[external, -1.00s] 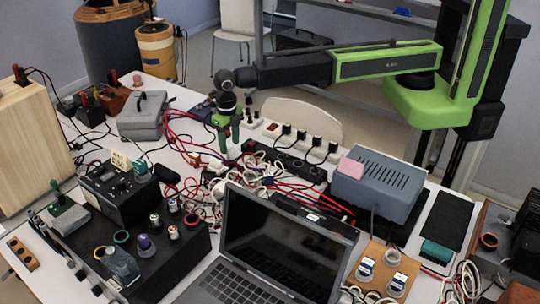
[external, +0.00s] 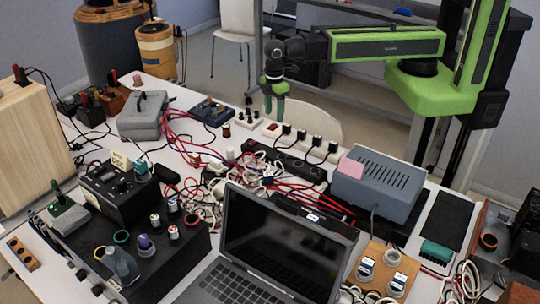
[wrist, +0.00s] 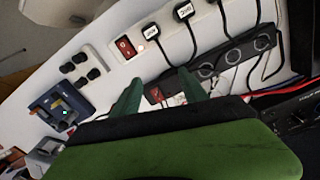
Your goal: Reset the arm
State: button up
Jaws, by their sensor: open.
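My gripper (external: 275,106) hangs from my green and black arm over the far edge of the cluttered table. It points down, and its two green fingers are apart with nothing between them. In the wrist view my gripper (wrist: 158,95) also shows open, its fingertips above the white table near a black power strip (wrist: 225,60). It holds nothing.
A white power strip (external: 300,139) with black plugs lies below and right of my gripper. A blue device (external: 211,112) lies to its left. A laptop (external: 275,240), a grey-blue box (external: 378,185) and tangled cables fill the table. A white chair (external: 305,118) stands behind.

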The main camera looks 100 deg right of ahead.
jog(key=s+m, duration=0.1)
jog(key=m, duration=0.1)
jog(key=s+d+m, duration=0.1)
jog(key=s, duration=0.1)
jog(key=s+m, duration=0.1)
jog(key=m, duration=0.1)
jog(key=shift+s+d+m, duration=0.25)
jog(key=shift+m, duration=0.05)
dwell(0.8)
